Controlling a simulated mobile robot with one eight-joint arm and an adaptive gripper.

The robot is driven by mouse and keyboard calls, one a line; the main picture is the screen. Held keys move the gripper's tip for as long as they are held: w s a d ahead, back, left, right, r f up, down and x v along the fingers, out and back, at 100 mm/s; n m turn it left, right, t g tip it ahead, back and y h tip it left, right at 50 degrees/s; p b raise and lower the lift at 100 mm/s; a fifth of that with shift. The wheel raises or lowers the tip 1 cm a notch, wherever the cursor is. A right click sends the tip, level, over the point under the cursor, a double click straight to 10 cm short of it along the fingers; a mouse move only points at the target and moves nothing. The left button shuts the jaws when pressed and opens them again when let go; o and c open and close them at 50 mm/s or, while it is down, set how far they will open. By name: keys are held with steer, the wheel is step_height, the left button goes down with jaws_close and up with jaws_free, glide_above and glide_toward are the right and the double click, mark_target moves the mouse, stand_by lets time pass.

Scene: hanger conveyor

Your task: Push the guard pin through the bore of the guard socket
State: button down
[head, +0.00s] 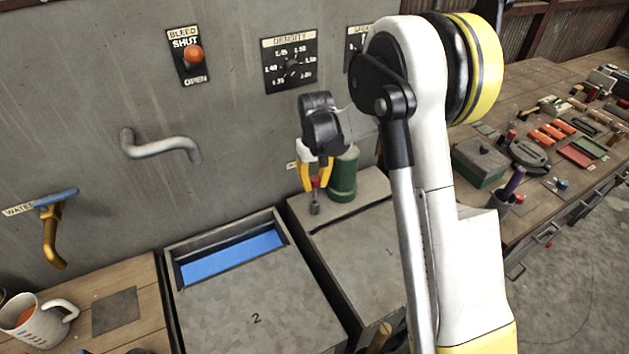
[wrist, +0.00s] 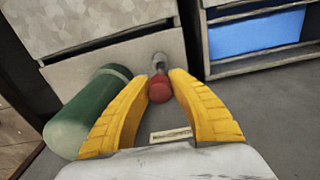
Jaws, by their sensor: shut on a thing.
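My gripper (head: 315,184) points down in front of the grey wall, beside a green cylinder. In the wrist view its yellow fingers (wrist: 162,84) are closed around a red knob (wrist: 160,90) with a short grey metal shaft (wrist: 159,62) beyond it. I take this to be the guard pin; in the head view its grey end (head: 315,208) hangs below the fingertips. I cannot make out the guard socket or its bore in either view, nor tell whether the pin's end touches anything.
The green cylinder (head: 344,174) stands close to my gripper, also left in the wrist view (wrist: 88,112). Bin 2 (head: 255,318) has a blue opening (head: 232,257). A bent pipe (head: 160,147), water tap (head: 55,225) and mug (head: 35,318) are at left. A cluttered bench (head: 540,90) is right.

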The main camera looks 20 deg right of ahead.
mark_target(315, 179)
steer(key=shift+f+b, duration=2.5)
steer(key=shift+f, duration=0.7)
stand_by(2.5)
steer(key=c, duration=1.5)
jaws_free()
steer(key=shift+c, duration=0.2)
steer(key=o, duration=0.6)
steer(key=shift+r, duration=0.1)
steer(key=r, duration=1.2)
steer(key=shift+s, duration=0.2)
steer(key=shift+f, duration=0.1)
